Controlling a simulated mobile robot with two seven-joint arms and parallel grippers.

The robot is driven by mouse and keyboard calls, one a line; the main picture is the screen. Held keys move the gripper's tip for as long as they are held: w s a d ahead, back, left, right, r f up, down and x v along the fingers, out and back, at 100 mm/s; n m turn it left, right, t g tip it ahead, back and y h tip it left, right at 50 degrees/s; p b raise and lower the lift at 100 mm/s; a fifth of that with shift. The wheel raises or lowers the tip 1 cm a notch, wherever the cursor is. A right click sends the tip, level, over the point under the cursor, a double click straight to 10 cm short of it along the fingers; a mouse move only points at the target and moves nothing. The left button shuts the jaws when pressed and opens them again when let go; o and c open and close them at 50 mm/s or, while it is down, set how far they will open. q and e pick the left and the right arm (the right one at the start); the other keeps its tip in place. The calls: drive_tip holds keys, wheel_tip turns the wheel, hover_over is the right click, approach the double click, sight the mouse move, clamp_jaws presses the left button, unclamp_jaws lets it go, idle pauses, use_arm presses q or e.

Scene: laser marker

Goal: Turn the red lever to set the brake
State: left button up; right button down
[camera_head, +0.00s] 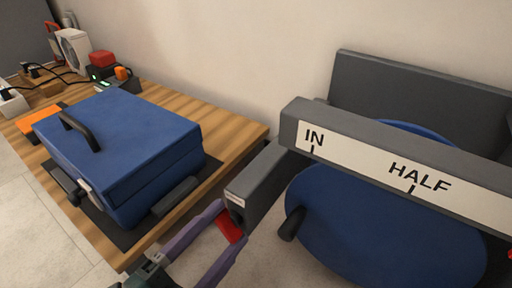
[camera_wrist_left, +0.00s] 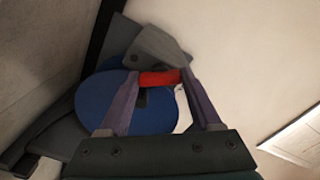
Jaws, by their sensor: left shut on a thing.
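The red lever (camera_head: 228,226) sits at the lower end of a dark grey arm (camera_head: 265,185) beside the large blue disc (camera_head: 375,225). My left gripper (camera_head: 231,222) comes in from the bottom of the head view, with its two purple fingers on either side of the lever. It is shut on the lever. In the left wrist view the red lever (camera_wrist_left: 160,78) spans between the fingertips, in front of the blue disc (camera_wrist_left: 110,103). The fingers hide part of the lever. My right gripper is not in view.
A grey bar with a white scale (camera_head: 375,165) marked IN and HALF crosses in front of the disc. A blue lidded box (camera_head: 130,135) stands on a wooden table (camera_head: 235,135) at left.

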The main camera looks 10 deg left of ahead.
use_arm(q)
drive_tip(key=m, duration=0.7)
idle(0.7)
drive_tip(key=o, duration=1.4)
drive_tip(key=shift+s+a, duration=0.2)
drive_tip(key=shift+s, duration=0.3)
drive_tip(key=p+v, duration=0.2)
drive_tip(key=v, duration=0.7)
